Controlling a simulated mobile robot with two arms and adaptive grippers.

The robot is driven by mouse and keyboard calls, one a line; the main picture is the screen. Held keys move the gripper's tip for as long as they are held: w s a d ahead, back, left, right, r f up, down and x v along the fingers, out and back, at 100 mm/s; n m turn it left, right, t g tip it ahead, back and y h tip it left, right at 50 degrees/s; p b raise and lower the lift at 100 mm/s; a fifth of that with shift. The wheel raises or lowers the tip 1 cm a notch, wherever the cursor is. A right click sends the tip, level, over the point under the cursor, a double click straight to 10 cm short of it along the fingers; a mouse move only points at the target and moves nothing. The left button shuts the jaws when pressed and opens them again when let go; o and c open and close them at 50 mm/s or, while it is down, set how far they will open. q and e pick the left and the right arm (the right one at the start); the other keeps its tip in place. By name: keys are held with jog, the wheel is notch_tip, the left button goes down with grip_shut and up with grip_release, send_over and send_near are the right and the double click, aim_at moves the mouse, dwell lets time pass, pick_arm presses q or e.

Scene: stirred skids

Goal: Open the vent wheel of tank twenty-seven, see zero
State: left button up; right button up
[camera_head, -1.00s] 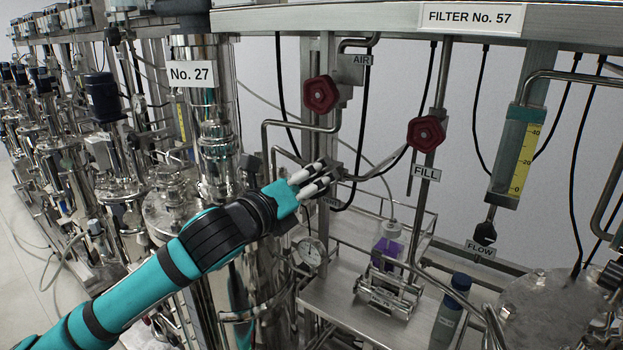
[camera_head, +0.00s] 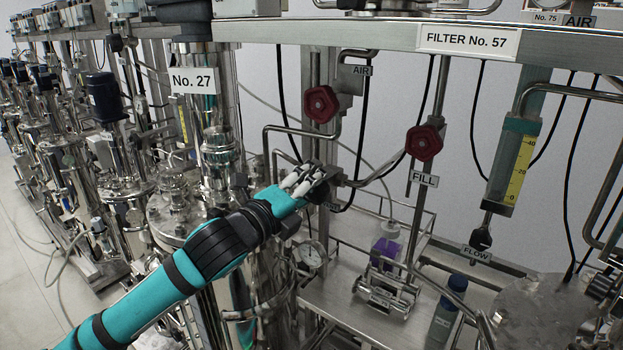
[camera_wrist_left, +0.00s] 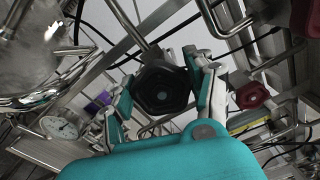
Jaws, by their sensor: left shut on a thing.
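The tank tagged No. 27 (camera_head: 193,81) is the tall steel vessel at left centre in the head view. A dark six-sided wheel (camera_wrist_left: 160,90) sits between my left fingers in the left wrist view, its face towards the camera. My left gripper (camera_head: 304,181) is shut on this wheel, with a finger on either side of it. In the head view the fingers and hand mostly hide the wheel. No label on the wheel is readable. A round dial gauge (camera_head: 311,255) is just below the hand; it also shows in the left wrist view (camera_wrist_left: 60,126). My right gripper is out of view.
Two red wheels, one by the AIR label (camera_head: 320,104) and one above FILL (camera_head: 424,143), are on pipes nearby. A shelf (camera_head: 335,300) below holds a purple-filled bottle (camera_head: 386,249), a metal rack (camera_head: 385,292) and a blue-capped bottle (camera_head: 446,312). Thin pipes surround the hand.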

pick_arm(q)
jog(key=n+p, duration=0.1)
jog(key=n, duration=0.2)
jog(key=shift+n, duration=0.4)
jog(key=n+p, duration=0.2)
jog(key=n, duration=0.1)
jog(key=shift+f+n, duration=0.2)
jog(key=shift+n, duration=0.1)
jog(key=n+p, duration=0.3)
jog(key=n, duration=0.3)
jog(key=shift+d+f+n, duration=0.1)
jog(key=shift+f+n, duration=0.05)
jog(key=shift+n, duration=0.15)
jog(key=n+p, duration=0.1)
jog(key=n, duration=0.2)
jog(key=n+p, duration=0.2)
jog(key=n, duration=0.1)
jog(key=shift+s+d+f, duration=0.1)
jog(key=shift+s+d, duration=0.05)
jog(key=n+p, duration=0.2)
jog(key=n, duration=0.3)
jog(key=shift+s+d+p, duration=0.1)
jog(key=shift+d+p, duration=0.05)
jog(key=shift+p, duration=0.2)
jog(key=shift+f+n+p, duration=0.15)
jog(key=shift+n+p, duration=0.3)
jog(key=shift+n, duration=0.75)
jog(key=o, duration=1.2)
